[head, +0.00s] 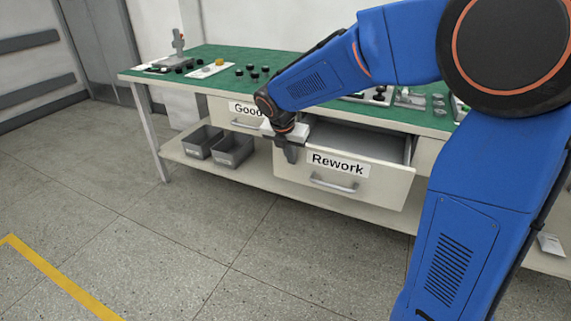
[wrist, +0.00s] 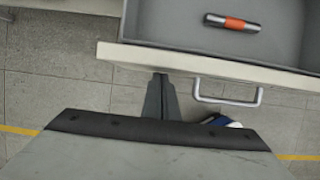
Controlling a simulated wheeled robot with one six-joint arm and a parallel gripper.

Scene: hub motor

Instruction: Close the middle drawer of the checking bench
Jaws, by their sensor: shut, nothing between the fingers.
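The middle drawer, labelled "Rework" (head: 375,188), stands pulled out from the checking bench (head: 140,77). Its front panel and bar handle (head: 333,184) face the room. In the wrist view the drawer's front edge (wrist: 215,68) crosses the upper part, with the handle (wrist: 228,97) to the right of my fingers. My gripper (head: 291,155) is shut and empty, pointing down at the left part of the drawer front. In the wrist view its fingertips (wrist: 160,78) are close to the front panel; I cannot tell whether they touch it.
A cylinder with an orange band (wrist: 232,23) lies in the open drawer. The "Good" drawer (head: 226,112) is at the left. Two grey bins (head: 233,152) stand on the lower shelf. Small parts lie on the green top. The floor in front is clear.

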